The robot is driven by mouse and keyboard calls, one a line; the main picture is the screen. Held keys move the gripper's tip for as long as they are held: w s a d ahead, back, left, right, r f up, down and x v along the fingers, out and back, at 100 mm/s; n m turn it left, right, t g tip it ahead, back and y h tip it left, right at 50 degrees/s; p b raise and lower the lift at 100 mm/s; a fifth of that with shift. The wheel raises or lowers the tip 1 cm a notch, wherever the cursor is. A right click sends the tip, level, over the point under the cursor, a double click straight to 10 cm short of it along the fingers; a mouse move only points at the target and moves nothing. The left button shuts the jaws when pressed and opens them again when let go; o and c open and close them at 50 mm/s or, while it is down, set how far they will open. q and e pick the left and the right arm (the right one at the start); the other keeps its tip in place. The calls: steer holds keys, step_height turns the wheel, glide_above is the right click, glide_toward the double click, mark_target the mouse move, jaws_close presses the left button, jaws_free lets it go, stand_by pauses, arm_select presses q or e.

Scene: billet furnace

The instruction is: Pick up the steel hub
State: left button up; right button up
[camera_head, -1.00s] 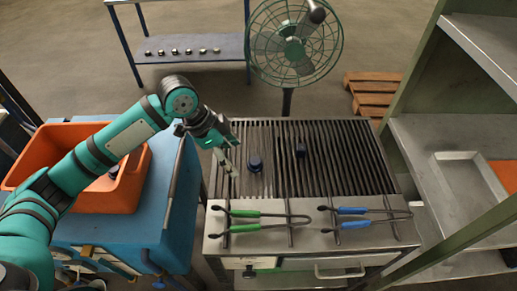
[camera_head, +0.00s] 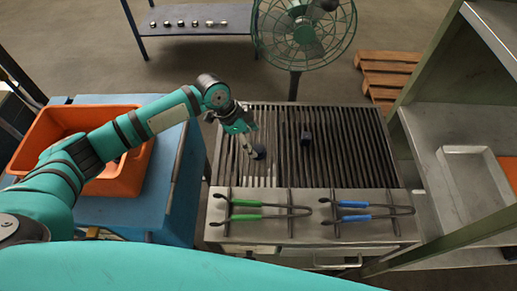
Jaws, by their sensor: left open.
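My left gripper is open and points down over the left part of the grate. My right gripper does not show.
Green-handled tongs (camera_head: 247,210) and blue-handled tongs (camera_head: 355,211) lie on the grate's front ledge. An orange bin (camera_head: 122,180) stands on the blue cabinet at left. A fan (camera_head: 300,30) stands behind. A shelf rack (camera_head: 425,150) with a tray (camera_head: 470,170) borders the right.

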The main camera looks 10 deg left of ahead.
mark_target(259, 148)
arm_select(q)
steer(key=shift+d+f, duration=0.1)
steer(key=shift+f, duration=0.05)
steer(key=shift+d+f+p, duration=0.25)
steer(key=shift+f+p, duration=0.05)
steer(key=shift+p, duration=0.1)
steer(key=p+x, duration=0.1)
steer(key=x, duration=0.2)
steer(key=shift+d+f, duration=0.2)
steer(key=shift+f, duration=0.05)
steer(key=shift+d+f, duration=0.1)
steer(key=shift+f, duration=0.25)
steer(key=shift+r, duration=0.1)
jaws_close()
arm_select(e)
step_height(259, 148, up, 2)
steer(key=shift+w, duration=0.1)
